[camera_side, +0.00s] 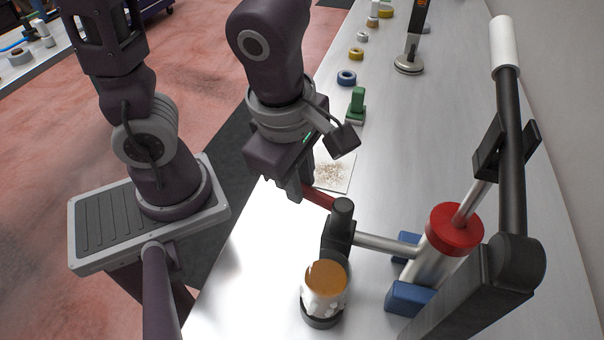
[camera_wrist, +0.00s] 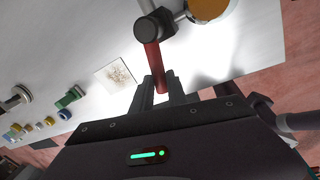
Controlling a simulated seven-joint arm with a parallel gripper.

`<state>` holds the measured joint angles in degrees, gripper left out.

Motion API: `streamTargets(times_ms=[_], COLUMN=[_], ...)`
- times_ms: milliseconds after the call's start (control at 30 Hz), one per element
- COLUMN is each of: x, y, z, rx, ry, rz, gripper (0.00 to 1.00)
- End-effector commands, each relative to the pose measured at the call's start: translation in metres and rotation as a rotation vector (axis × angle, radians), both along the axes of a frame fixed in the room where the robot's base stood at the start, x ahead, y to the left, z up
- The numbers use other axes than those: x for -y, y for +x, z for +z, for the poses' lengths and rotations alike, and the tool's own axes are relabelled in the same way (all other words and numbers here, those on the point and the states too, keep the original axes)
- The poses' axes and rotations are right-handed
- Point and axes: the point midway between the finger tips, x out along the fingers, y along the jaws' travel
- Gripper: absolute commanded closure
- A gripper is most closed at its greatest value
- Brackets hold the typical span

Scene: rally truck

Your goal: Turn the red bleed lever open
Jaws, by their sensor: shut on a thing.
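The red bleed lever (camera_side: 318,197) sticks out to the upper left from a black valve body (camera_side: 340,228) in the side view. The valve sits on a silver pipe that runs to a cylinder with a red collar (camera_side: 455,229). My gripper (camera_side: 300,190) is at the lever's outer end and shut on it. In the wrist view the red lever (camera_wrist: 155,68) runs down from the black valve knob (camera_wrist: 154,26) to between the fingertips of my gripper (camera_wrist: 160,88). The fingers hide part of the lever's end.
A clear cup with amber liquid (camera_side: 325,287) stands below the valve. A long black pump handle with a white grip (camera_side: 504,45) rises at the right. Blue blocks (camera_side: 408,298) support the cylinder. A stained white sheet (camera_side: 335,172) and a green part (camera_side: 357,103) lie beyond my gripper.

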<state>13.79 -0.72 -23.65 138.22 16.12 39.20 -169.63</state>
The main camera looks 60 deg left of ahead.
Motion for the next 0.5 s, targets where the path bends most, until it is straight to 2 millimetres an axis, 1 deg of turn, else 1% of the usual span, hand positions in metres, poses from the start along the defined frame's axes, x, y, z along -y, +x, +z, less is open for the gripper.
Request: streamTargets(times_ms=[467,500], x=[0.0012,0.0012], y=[-0.0001,-0.0001], z=[0.0005,0.0005], rx=[0.002,0.002], ry=[-0.002,-0.002], rz=[0.014,0.014], gripper=[1.00,0.79])
